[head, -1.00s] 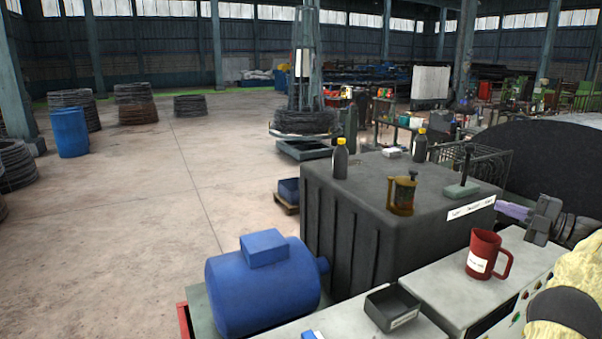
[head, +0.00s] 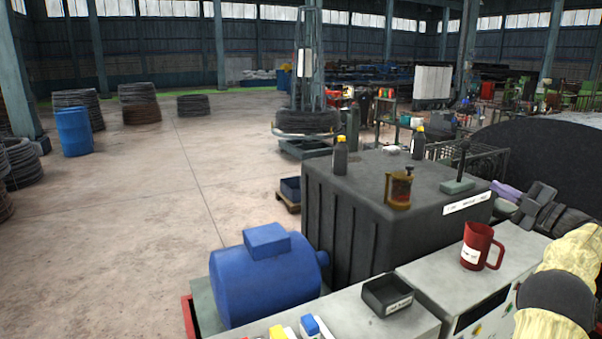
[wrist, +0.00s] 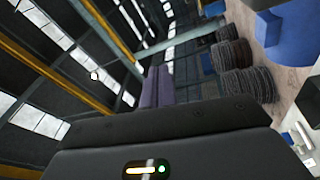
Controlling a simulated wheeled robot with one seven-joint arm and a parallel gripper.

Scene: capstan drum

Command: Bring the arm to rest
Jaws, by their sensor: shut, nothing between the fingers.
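My arm shows at the right edge of the head view, with a cream cover over a dark joint. My gripper (head: 505,191) is at its end, beyond the red mug, with purple fingers pointing left. In the wrist view the two purple fingers (wrist: 158,86) lie together, shut and empty. The gripper appears clear of the things on the cabinets. The wrist view is tilted and looks across the hall to the roof windows.
A red mug (head: 480,246) and a dark tray (head: 388,296) stand on the grey cabinets. The black tank (head: 345,225) carries bottles, a brown-and-black can (head: 399,188) and a stamp-like tool (head: 459,182). A blue motor (head: 265,280) is at front left. Open floor lies left.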

